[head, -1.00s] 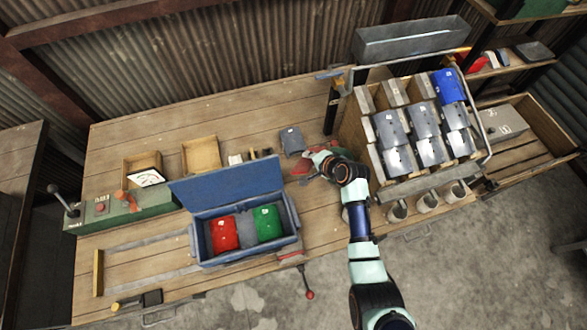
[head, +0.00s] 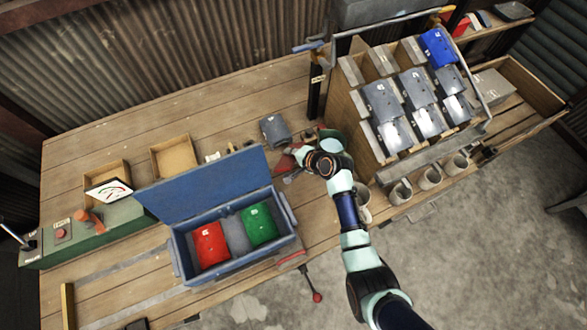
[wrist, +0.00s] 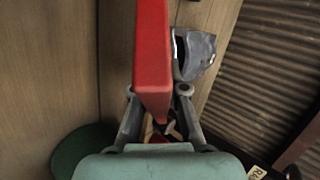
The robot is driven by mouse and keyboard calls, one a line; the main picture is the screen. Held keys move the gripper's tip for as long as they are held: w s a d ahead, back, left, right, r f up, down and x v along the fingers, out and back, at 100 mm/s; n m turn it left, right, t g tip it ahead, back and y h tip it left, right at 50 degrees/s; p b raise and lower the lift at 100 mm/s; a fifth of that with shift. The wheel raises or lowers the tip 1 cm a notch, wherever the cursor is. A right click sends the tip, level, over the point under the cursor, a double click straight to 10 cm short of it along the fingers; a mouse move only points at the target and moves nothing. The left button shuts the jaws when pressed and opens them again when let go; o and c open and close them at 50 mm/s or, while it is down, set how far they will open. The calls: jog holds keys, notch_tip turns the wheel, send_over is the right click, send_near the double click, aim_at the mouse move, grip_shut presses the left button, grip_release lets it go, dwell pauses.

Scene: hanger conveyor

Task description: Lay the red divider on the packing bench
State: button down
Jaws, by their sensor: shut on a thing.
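The red divider is a flat red plate (wrist: 152,55), seen edge-on in the wrist view, standing up between the two fingers of my gripper (wrist: 158,92). My gripper is shut on it. In the head view my gripper (head: 293,170) is low over the packing bench (head: 220,105), right of the blue box, and only a small part of the red divider (head: 285,163) shows beside it. I cannot tell whether the divider touches the bench. A grey piece (head: 275,130) lies on the bench just behind; it also shows in the wrist view (wrist: 196,52).
An open blue box (head: 190,263) holds red, grey and green pieces, left of my gripper. A rack (head: 358,120) of grey pieces and a blue one stands close on the right. Two wooden trays (head: 172,157) lie back left. The bench's back middle is clear.

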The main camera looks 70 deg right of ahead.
notch_tip(320, 180, down, 3)
jog(key=shift+r+b, duration=0.2)
jog(key=shift+b, duration=0.3)
jog(key=c, duration=1.4)
grip_release()
jog(key=shift+r, duration=0.1)
jog(key=shift+s+r+p, duration=0.15)
jog(key=shift+r+p, duration=0.15)
jog(key=shift+p, duration=0.25)
jog(key=p+v, duration=0.7)
jog(key=shift+s+a+r, duration=0.1)
jog(key=shift+s, duration=0.1)
